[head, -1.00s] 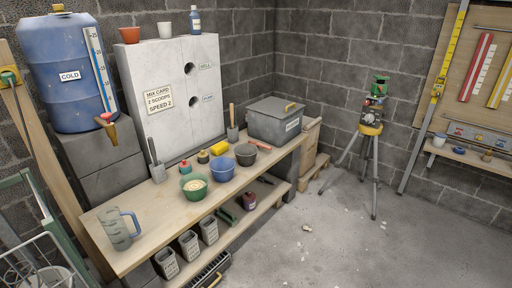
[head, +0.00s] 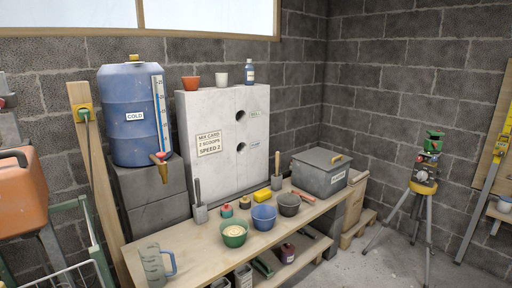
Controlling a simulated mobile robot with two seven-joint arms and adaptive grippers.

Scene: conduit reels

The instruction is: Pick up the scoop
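Two upright, scoop-like tools stand on the wooden bench (head: 190,262) against the pale block panel (head: 215,115). One is a grey tool with a dark handle (head: 200,213), at the panel's lower left. The other is a grey tool with a wooden handle (head: 277,182), by the panel's right edge. I cannot tell for sure which is the scoop. A green bowl (head: 234,241) with pale powder sits in front of them, beside a blue bowl (head: 264,224) and a dark grey bowl (head: 289,210). Neither of my grippers is in view.
A clear jug with a blue handle (head: 153,267) stands at the bench's near left. A yellow sponge (head: 262,195) and small jars lie between the tools. A lidded grey box (head: 320,180) fills the far end. A blue barrel (head: 133,95) stands left; a tripod (head: 425,186) stands right.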

